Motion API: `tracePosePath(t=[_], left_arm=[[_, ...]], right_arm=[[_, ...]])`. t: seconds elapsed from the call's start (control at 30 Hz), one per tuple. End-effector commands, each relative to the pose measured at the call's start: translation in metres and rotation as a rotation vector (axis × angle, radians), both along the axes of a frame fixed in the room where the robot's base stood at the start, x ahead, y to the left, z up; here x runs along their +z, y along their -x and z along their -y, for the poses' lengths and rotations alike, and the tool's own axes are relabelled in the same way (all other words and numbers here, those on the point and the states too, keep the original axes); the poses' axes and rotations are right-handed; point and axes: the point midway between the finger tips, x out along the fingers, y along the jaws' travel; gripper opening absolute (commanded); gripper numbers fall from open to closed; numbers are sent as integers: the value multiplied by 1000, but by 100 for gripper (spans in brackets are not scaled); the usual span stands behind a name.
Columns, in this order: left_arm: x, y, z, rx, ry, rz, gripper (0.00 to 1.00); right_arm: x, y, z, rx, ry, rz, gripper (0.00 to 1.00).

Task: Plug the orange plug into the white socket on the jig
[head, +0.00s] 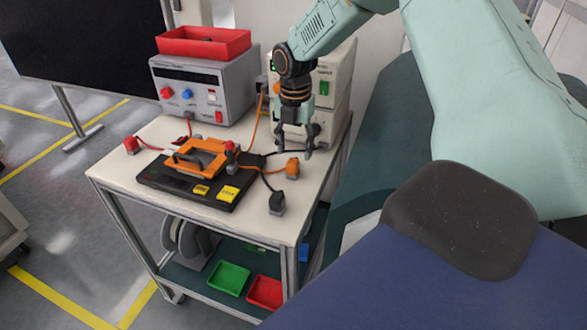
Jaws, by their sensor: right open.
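The orange plug (291,167) lies on the trolley's white top, right of the jig, with an orange cable running left from it. The jig (165,181) is a black base with an orange frame, a red knob and two yellow labels. I cannot make out the white socket on it. My right gripper (295,147) points down above the back right of the trolley top. Its fingers are spread and empty, just behind the orange plug and apart from it. My left gripper is not in view.
A black plug (277,203) lies near the front right edge and a red plug (131,145) at the left. A grey power unit (195,97) bearing a red tray (203,42) and stacked beige instruments (328,88) stand behind. Green (229,278) and red (265,291) bins sit on the lower shelf.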

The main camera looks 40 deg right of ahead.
Motion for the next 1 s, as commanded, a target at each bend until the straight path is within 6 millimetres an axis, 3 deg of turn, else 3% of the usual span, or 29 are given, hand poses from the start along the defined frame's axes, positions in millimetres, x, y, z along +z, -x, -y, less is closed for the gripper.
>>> tracePosePath(t=[0.33,0.77,1.0], left_arm=[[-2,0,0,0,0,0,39],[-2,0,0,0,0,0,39],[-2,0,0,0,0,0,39]], right_arm=[[-46,2,-6,0,0,-3,55],[-50,2,-6,0,0,0,55],[-50,2,-6,0,0,0,34]])
